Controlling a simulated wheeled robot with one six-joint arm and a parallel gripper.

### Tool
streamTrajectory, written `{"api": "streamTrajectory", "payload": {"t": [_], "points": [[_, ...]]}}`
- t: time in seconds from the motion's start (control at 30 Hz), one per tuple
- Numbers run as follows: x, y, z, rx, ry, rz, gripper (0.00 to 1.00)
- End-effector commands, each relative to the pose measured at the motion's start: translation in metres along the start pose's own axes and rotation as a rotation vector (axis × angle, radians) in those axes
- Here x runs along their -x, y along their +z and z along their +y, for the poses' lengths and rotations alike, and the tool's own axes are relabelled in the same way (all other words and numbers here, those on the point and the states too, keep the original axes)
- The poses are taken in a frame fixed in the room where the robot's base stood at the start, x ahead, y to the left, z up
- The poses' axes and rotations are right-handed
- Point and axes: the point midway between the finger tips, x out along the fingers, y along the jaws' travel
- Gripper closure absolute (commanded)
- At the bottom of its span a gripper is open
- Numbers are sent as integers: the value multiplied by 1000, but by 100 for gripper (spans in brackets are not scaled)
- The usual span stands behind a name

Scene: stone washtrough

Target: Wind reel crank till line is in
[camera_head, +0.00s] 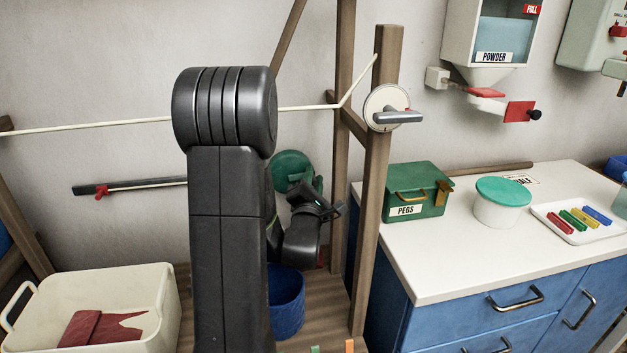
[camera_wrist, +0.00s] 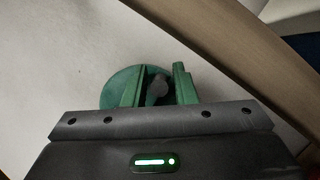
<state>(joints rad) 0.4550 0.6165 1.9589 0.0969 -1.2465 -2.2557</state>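A green disc (camera_head: 291,166), which looks like the reel, is at the wall behind my arm in the head view. It also shows in the wrist view (camera_wrist: 113,90), with a dark grey knob (camera_wrist: 156,90) in front of its right part. My gripper (camera_wrist: 158,84) has its two green fingers apart, one on each side of the knob. I see no clear contact; depth is hard to tell. A cream line (camera_head: 120,122) runs across the wall to the wooden post. A cream round plate with a grey lever handle (camera_head: 397,117) is on that post.
A wooden post (camera_head: 375,200) stands right of my gripper. A counter (camera_head: 445,265) holds a green PEGS box (camera_head: 420,203) and a lidded tub (camera_head: 499,208). A blue bucket (camera_head: 286,300) is below, and a cream basket (camera_head: 150,300) with red cloth is at left.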

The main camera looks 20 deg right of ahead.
Motion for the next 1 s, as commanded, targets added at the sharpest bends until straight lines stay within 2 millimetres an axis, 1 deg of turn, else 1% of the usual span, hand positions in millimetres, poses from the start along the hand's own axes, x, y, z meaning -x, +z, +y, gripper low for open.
{"api": "streamTrajectory", "payload": {"t": [0.03, 0.1, 0.13, 1.0], "points": [[0, 0, 0, 0, 0, 0, 86], [0, 0, 0, 0, 0, 0, 99], [0, 0, 0, 0, 0, 0, 100], [1, -2, -3, -40, -18, 1, 100]]}}
